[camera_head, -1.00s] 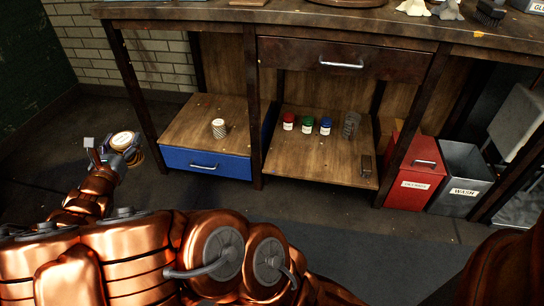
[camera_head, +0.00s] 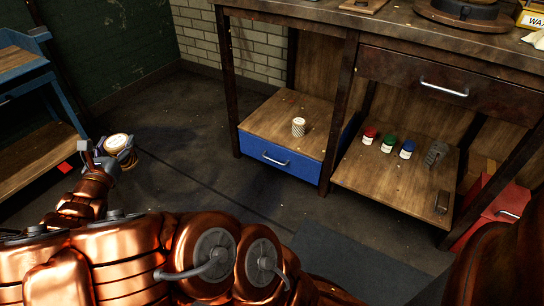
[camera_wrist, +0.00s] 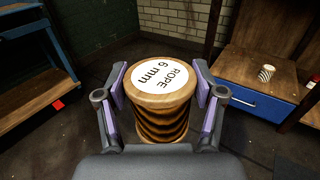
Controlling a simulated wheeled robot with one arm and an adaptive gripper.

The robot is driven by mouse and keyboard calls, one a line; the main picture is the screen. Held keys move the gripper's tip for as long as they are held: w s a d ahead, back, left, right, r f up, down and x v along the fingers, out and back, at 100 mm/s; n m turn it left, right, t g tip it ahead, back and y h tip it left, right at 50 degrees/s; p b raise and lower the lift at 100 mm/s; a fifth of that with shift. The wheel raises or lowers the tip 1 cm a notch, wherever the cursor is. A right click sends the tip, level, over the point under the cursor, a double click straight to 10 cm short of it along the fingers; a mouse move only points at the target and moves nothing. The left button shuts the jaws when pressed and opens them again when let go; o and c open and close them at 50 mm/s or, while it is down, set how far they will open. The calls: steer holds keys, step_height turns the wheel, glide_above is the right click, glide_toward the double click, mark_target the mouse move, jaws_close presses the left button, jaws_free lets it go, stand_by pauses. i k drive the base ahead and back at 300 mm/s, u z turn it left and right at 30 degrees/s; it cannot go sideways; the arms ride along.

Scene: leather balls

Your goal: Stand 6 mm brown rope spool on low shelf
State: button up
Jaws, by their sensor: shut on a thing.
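The rope spool (camera_wrist: 160,98) has wooden ends, dark brown windings and a white top label reading "ROPE 6 mm". It is upright between the two fingers of my gripper (camera_wrist: 163,92), which is shut on it. In the head view the spool (camera_head: 119,144) shows at the left, held by my gripper (camera_head: 107,152) above the floor. The low shelf under the bench has a left bay (camera_head: 275,115) above a blue drawer and a right bay (camera_head: 385,187). A small pale spool (camera_head: 298,126) stands upright on the left bay, and it also shows in the wrist view (camera_wrist: 266,73).
Red, green and blue jars (camera_head: 388,144) and a dark grey coil (camera_head: 436,153) stand on the right bay. Dark bench legs (camera_head: 230,90) bound the bays. A blue-framed rack (camera_head: 55,90) stands at the left. The floor (camera_head: 185,150) between is clear.

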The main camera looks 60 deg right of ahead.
mark_target(379, 185)
steer(key=z, duration=0.05)
steer(key=i, duration=1.4)
steer(key=z, duration=3.3)
